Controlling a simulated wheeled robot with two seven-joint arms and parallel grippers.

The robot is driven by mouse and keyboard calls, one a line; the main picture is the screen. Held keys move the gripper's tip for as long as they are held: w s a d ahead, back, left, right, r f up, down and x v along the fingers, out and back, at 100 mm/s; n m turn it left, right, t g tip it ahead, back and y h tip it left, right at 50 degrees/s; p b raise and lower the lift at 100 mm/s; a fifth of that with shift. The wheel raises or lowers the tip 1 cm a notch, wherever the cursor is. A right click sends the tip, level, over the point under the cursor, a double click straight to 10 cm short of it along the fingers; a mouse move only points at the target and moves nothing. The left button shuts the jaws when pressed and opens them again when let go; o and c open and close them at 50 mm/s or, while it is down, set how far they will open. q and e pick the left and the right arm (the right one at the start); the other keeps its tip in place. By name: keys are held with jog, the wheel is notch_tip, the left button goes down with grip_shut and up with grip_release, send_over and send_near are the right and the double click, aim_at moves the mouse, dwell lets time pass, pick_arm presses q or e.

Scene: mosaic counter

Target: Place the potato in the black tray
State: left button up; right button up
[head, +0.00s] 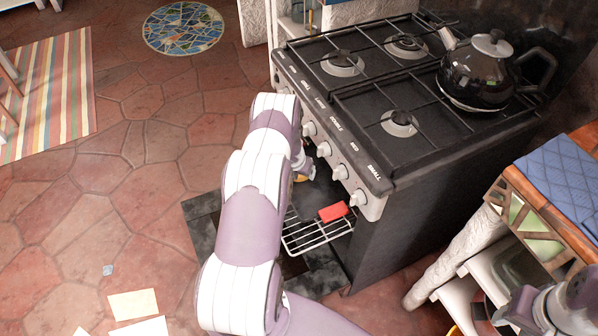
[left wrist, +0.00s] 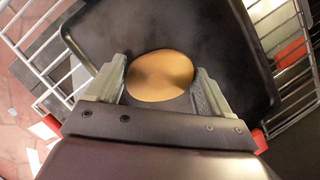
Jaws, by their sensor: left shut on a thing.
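The potato (left wrist: 160,72) is a tan oval between the two fingers of my left gripper (left wrist: 160,92) in the left wrist view. The gripper is shut on it. The black tray (left wrist: 225,25) lies beyond the potato and shows around it; I cannot tell whether the potato touches it. In the head view, the left gripper (head: 306,170) is at the open oven front, with a bit of the potato (head: 300,178) showing. The dark tray (head: 318,195) lies on the wire rack (head: 318,232), partly hidden by my arm.
The stove (head: 390,100) overhangs the rack, its knobs (head: 325,149) close to my left arm. A red piece (head: 333,212) sits at the rack's front. A black kettle (head: 480,72) stands on the stove. The tiled floor at left is mostly clear.

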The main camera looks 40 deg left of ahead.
pick_arm(q)
jog(key=shift+f, duration=0.3)
jog(key=shift+f, duration=0.15)
jog(key=o, duration=1.1)
jog(key=shift+r+p, duration=0.3)
jog(key=shift+r, duration=0.05)
jog(key=v, duration=1.1)
jog(key=shift+s+r+p, duration=0.25)
jog(key=shift+r+p, duration=0.05)
